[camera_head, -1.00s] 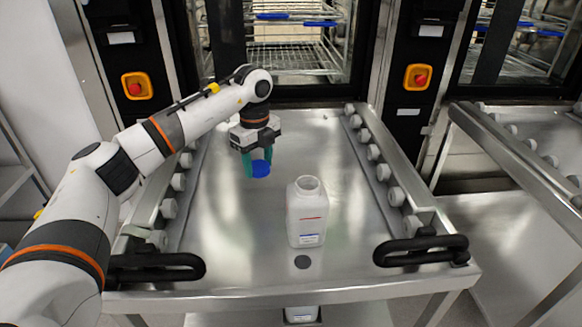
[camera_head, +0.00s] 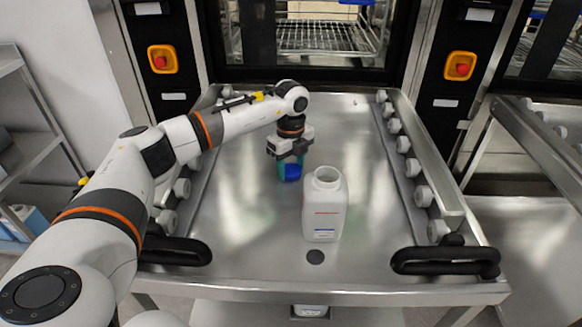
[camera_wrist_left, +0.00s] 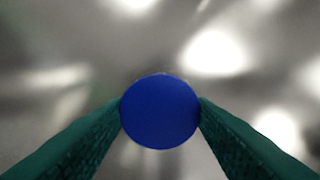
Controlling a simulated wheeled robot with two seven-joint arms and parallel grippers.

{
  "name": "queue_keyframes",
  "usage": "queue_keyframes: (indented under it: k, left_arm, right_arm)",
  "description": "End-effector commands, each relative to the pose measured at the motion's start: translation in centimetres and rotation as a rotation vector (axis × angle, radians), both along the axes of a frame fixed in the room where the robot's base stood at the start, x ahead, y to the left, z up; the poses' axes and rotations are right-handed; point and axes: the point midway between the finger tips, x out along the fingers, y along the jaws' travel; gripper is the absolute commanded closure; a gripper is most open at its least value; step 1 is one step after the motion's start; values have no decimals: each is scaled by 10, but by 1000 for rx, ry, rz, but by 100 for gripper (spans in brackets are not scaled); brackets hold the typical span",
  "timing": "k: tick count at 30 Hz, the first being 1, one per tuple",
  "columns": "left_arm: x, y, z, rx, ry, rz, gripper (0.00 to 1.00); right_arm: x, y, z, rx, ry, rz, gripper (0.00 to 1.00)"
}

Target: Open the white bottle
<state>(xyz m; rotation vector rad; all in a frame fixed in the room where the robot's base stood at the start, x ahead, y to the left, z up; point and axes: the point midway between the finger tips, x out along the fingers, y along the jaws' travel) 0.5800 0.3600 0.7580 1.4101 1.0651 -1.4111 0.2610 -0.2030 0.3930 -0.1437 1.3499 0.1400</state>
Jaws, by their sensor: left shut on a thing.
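The white bottle (camera_head: 324,208) stands upright on the steel table, its round mouth open and bare at the top. My left gripper (camera_head: 290,172) is just left of and behind the bottle's neck in the head view, apart from it. Its green fingers are shut on a blue cap (camera_head: 292,173). In the left wrist view the blue cap (camera_wrist_left: 160,111) sits between both fingertips, with only steel surface behind it. My right gripper is not in view.
The steel table (camera_head: 250,235) has rows of white rollers along both sides and black handles (camera_head: 445,260) at its front corners. The rest of the tabletop is clear. Washer machines stand behind.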

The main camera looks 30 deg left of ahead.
Motion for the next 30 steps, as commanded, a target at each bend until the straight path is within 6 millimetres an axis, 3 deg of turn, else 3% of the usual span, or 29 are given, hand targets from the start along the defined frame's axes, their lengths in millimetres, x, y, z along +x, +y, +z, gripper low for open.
queue_keyframes:
  k: [11,12,15,24,28,30]
  left_arm:
    - [0,0,-7,0,0,0,78]
    - [0,0,-6,0,0,0,46]
    - [0,0,-6,0,0,0,29]
    - [0,0,-3,0,-1,0,29]
    - [1,0,12,0,-4,0,29]
    - [1,0,25,0,-5,0,29]
  right_arm:
    - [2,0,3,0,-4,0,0]
    - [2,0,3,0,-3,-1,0]
    - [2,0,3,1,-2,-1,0]
    - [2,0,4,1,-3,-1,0]
    - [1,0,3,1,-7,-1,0]
    - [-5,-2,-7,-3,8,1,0]
